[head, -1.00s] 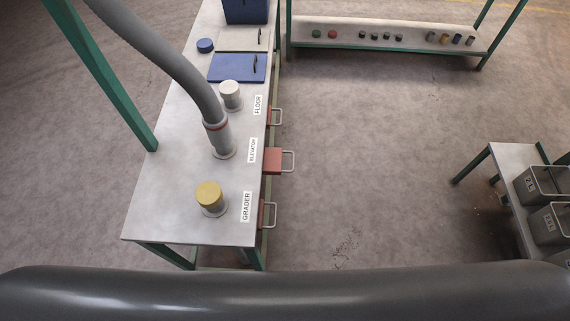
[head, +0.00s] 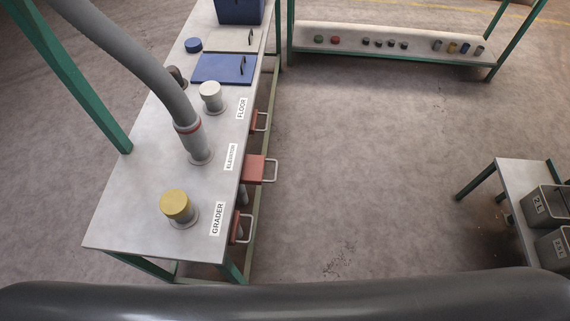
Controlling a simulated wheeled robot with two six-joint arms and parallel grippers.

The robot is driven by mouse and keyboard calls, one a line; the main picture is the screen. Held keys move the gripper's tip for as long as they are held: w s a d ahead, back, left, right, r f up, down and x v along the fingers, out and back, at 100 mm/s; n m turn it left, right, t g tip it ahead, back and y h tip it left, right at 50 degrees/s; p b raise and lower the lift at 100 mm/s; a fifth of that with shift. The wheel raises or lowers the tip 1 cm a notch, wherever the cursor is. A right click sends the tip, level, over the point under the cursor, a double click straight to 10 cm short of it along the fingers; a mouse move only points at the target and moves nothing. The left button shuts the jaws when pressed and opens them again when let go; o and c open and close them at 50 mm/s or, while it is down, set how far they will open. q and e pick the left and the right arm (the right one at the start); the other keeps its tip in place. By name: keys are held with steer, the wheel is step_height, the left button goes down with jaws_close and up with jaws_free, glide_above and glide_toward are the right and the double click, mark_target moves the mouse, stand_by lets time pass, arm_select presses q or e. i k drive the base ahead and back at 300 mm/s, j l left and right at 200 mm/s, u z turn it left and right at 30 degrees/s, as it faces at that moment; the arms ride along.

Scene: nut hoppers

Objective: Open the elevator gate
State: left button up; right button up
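The elevator gate (head: 255,168) is a red plate with a pale loop handle (head: 272,170) on the right edge of the metal bench, beside the ELEVATOR label (head: 231,157). It sticks out farther from the bench edge than the red floor gate (head: 258,121) and the red grader gate (head: 238,227). The grey hose (head: 150,70) ends on the port beside the ELEVATOR label. Neither of my grippers is in view.
The bench top (head: 130,215) carries a yellow-capped port (head: 176,206), a white-capped port (head: 211,92) and a blue lid (head: 222,69). A low shelf (head: 400,61) stands at the back. A side table with grey bins (head: 548,205) is at right. The floor between is clear.

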mark_target(253, 166)
steer(key=l+u, duration=0.25)
steer(key=l, duration=0.65)
steer(key=k+l+u, duration=0.2)
steer(key=l, duration=0.7)
steer(key=i, duration=0.1)
